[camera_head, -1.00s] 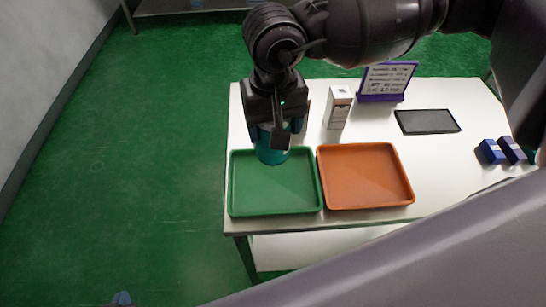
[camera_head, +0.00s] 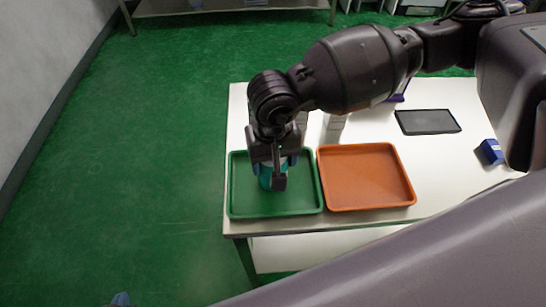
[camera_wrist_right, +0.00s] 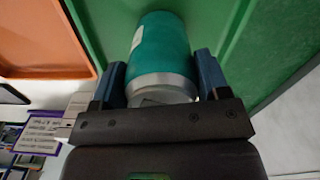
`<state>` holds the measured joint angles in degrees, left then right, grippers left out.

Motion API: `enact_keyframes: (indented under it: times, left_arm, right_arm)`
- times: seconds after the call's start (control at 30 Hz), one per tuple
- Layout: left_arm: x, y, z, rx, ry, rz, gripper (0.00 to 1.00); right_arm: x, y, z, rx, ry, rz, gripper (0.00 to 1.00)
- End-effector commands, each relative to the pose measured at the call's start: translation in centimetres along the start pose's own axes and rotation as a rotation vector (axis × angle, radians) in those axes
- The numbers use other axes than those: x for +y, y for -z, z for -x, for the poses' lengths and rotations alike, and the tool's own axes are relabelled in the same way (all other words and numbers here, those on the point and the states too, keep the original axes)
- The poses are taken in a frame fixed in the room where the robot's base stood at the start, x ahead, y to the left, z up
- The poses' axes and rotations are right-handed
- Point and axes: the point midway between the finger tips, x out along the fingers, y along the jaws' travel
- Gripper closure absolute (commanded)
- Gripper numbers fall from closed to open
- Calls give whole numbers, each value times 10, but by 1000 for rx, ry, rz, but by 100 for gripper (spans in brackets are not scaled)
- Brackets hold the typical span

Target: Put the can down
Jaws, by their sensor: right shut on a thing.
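The teal can (camera_head: 266,180) is upright or nearly so over the green tray (camera_head: 243,198) in the head view. My right gripper (camera_head: 277,167) is around its top, with the fingers on either side. In the right wrist view, the can (camera_wrist_right: 160,45) with its silver rim sits between the two dark fingers of my right gripper (camera_wrist_right: 158,80), which is shut on it. The green tray (camera_wrist_right: 225,25) lies behind it. Whether the can touches the tray floor is hard to tell. My left gripper is not in view.
An orange tray (camera_head: 365,178) stands right beside the green one. A white box (camera_head: 336,122), a black flat pad (camera_head: 427,122) and a blue box (camera_head: 491,151) are on the white table (camera_head: 440,170). The purple sign (camera_wrist_right: 40,132) shows in the right wrist view.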

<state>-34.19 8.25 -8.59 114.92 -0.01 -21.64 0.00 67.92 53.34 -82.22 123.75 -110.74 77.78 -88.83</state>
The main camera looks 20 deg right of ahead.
Motion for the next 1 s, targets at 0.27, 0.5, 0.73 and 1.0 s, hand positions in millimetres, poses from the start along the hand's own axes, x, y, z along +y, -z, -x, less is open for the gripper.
enact_keyframes:
  times: [0.27, 0.5, 0.73, 1.0]
  left_arm:
    - [0, -2, -1, -1, 0, 0, 100]
    - [1, 3, -2, 6, -1, -1, 100]
    - [1, 8, -3, 15, -2, -1, 100]
    - [0, 8, -1, 15, -1, -1, 100]
  right_arm:
    - [0, 0, -3, 0, 0, 0, 28]
    - [0, 0, -2, 1, 0, 0, 6]
    - [0, 0, 0, 2, 0, -1, 6]
    - [0, 1, 34, 5, 1, 0, 6]
